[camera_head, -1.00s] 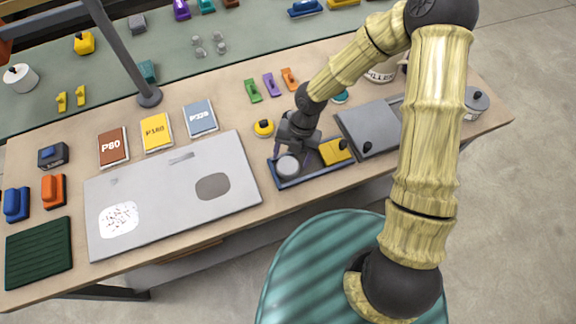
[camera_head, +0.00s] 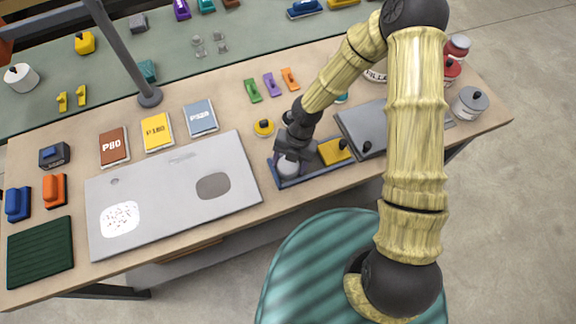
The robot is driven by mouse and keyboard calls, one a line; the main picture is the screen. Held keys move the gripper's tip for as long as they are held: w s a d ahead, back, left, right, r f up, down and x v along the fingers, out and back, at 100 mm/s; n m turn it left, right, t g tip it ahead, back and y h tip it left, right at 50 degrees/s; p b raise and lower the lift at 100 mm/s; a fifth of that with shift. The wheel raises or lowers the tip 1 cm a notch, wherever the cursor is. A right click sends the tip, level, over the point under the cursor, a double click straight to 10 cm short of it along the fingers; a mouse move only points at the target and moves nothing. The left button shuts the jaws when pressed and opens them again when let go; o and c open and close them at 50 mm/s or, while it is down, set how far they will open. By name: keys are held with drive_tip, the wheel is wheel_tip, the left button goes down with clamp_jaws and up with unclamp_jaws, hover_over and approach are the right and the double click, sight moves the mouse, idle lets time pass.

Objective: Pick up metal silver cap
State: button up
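The round silver cap (camera_head: 288,168) sits at the left end of a blue-rimmed tray (camera_head: 316,177) near the front edge of the workbench. My gripper (camera_head: 290,160) is low over the cap, with its fingers close around the cap's upper part. The gripper covers part of the cap, and the fingertips are small and partly hidden. I cannot tell whether the fingers press on the cap. The cap seems to be still down in the tray.
A yellow block with a black knob (camera_head: 336,151) shares the tray, to the right. A grey lidded box (camera_head: 363,130) stands right of the tray. A yellow round piece (camera_head: 263,128) is behind it. A large grey panel (camera_head: 165,205) lies to the left.

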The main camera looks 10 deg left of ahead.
sight(290, 164)
wheel_tip(290, 164, up, 18)
idle(0.6)
